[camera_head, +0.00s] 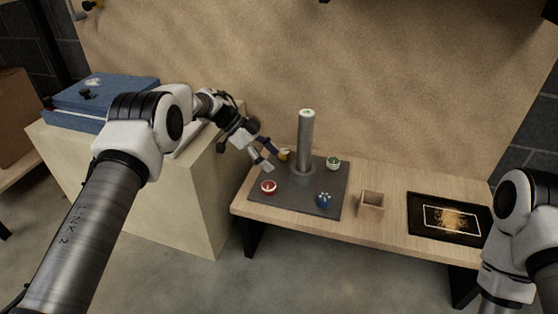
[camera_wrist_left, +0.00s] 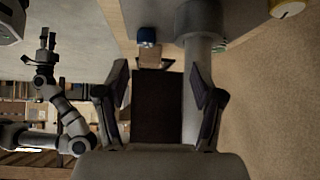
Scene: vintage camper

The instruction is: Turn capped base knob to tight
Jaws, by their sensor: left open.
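A dark grey base plate (camera_head: 300,205) lies on the wooden bench with an upright grey post (camera_head: 306,140) at its middle. Around the post sit a red-and-white knob (camera_head: 268,187), a blue knob (camera_head: 324,200), a green-and-white knob (camera_head: 333,163) and a yellow piece (camera_head: 285,154). Which one is the capped knob I cannot tell. My left gripper (camera_head: 267,160) is open and empty above the plate's left rear, close to the yellow piece. The left wrist view shows the blue knob (camera_wrist_left: 147,37) beyond the open fingers. My right gripper (camera_wrist_left: 47,42) shows small and dim there, its jaws unclear.
A small open wooden box (camera_head: 371,202) stands right of the plate, and a black framed panel (camera_head: 450,217) lies further right on the bench (camera_head: 300,229). A pale cabinet (camera_head: 190,205) with a blue case (camera_head: 100,95) stands left. A tan wall (camera_head: 390,100) closes the back.

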